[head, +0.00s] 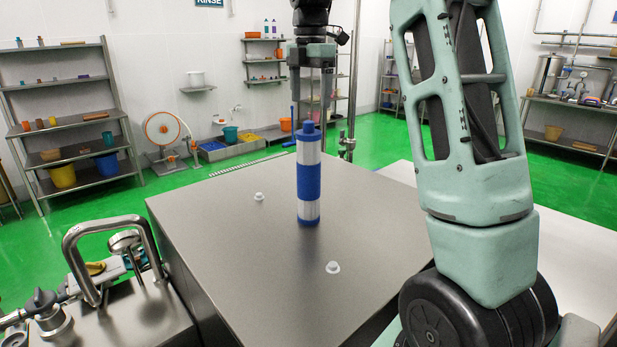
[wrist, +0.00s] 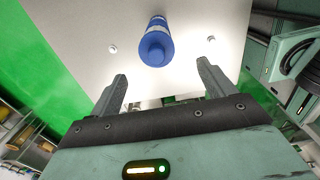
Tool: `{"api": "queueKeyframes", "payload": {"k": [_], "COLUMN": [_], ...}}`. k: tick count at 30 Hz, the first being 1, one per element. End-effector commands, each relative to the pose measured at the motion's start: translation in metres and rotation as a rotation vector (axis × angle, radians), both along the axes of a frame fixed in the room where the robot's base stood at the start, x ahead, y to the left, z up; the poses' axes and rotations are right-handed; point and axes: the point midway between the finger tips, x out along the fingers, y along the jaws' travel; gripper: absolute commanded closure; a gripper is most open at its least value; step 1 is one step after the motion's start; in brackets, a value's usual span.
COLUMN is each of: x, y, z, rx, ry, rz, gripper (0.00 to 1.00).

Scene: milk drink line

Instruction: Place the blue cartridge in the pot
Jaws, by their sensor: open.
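The blue cartridge (head: 309,178) stands upright on a grey steel table top (head: 215,225), with blue and white bands and a narrower blue top. In the wrist view the cartridge (wrist: 156,42) shows from above, beyond the fingertips and roughly between their lines. My gripper (head: 311,100) points down above and behind the cartridge in the head view. Its two fingers also show in the wrist view (wrist: 161,72), spread apart with nothing between them. I cannot surely pick out the pot; steel fittings with a bent handle (head: 85,245) stand at the lower left.
Two small white knobs (head: 258,197) (head: 333,267) sit on the table top, either side of the cartridge. The rest of the top is clear. My arm covers the right side.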

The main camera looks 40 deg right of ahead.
Motion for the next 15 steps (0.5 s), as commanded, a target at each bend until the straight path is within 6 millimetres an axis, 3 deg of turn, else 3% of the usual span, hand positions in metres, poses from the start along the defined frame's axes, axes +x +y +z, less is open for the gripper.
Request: {"api": "queueKeyframes", "payload": {"k": [6, 15], "x": [0.0, 0.002], "y": [0.0, 0.0], "z": [-0.038, -0.06], "rx": [0.001, 0.002], "ry": [0.002, 0.002], "rz": [-0.001, -0.002], "gripper": [0.18, 0.18]}}
